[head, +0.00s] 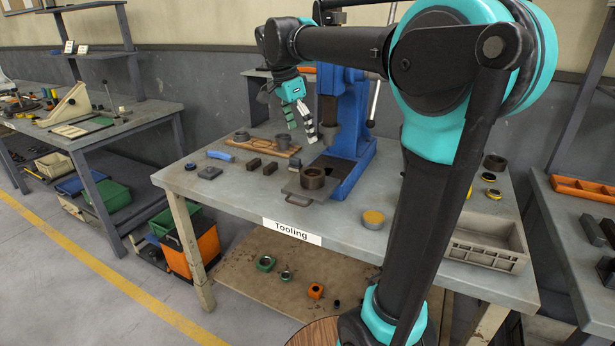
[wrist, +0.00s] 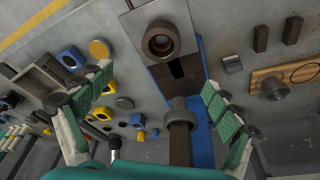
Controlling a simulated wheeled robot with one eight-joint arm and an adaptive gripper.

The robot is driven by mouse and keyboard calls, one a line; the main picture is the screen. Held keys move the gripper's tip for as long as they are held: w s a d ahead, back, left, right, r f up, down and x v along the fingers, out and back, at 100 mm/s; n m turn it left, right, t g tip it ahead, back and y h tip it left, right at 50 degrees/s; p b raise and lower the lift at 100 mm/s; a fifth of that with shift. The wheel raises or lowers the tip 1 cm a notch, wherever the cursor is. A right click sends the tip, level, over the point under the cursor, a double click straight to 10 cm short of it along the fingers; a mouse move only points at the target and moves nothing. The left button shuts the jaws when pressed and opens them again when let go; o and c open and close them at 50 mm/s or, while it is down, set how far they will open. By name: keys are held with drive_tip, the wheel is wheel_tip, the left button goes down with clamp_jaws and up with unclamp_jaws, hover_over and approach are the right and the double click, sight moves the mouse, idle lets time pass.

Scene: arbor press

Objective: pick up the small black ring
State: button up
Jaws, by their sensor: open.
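My gripper (head: 302,131) is open and empty above the table, beside the blue arbor press. Other dark rings stand on the wooden board (head: 294,150) and at the table's right. A tiny black piece (head: 337,302) lies on the lower shelf. I cannot tell which is the small black ring.
The blue press (head: 352,125) rises close to my gripper; its ram (wrist: 180,125) shows between my fingers. Dark blocks (head: 270,168), a blue-handled tool (head: 220,155) and a yellow-topped tin (head: 373,218) are on the table. A grey crate (head: 487,248) stands front right.

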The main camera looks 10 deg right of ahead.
hover_over(313, 173)
drive_tip(key=s+a, duration=0.2)
drive_tip(key=s, duration=0.1)
drive_tip(key=x, duration=0.3)
drive_tip(key=a+x, duration=0.1)
drive_tip(key=x, duration=0.2)
drive_tip(key=a+x, duration=0.1)
drive_tip(key=x, duration=0.2)
drive_tip(key=shift+s+f, duration=0.4)
drive_tip(key=shift+f, duration=0.25)
drive_tip(key=shift+x, duration=2.65)
drive_tip(key=shift+w+a, duration=0.1)
drive_tip(key=shift+a, duration=0.05)
drive_tip(key=c, duration=1.7)
drive_tip(key=shift+r, duration=0.15)
drive_tip(key=shift+c, duration=0.2)
